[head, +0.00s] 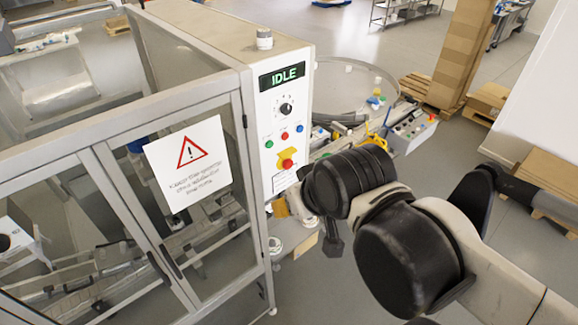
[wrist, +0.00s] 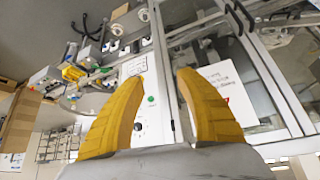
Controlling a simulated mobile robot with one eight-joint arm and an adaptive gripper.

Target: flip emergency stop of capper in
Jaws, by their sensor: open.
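The capper's emergency stop (head: 287,163) is a red knob on a yellow plate, low on the white control panel (head: 283,110) of the capper. Above it are small green, red and blue buttons, a black dial (head: 286,109) and a display (head: 282,76) reading IDLE. My gripper (head: 281,207) is in front of the panel's lower part, a little below the emergency stop in the head view, and mostly hidden by my wrist. In the wrist view my gripper (wrist: 160,77) shows two yellow fingers spread apart with nothing between them. I cannot make out the emergency stop there.
Glass doors (head: 170,200) with a warning sign (head: 188,163) are left of the panel. A round table (head: 340,85) and a second control box (head: 412,130) stand behind my arm. Cardboard boxes (head: 465,50) on pallets are at the back right. Grey floor is open between them.

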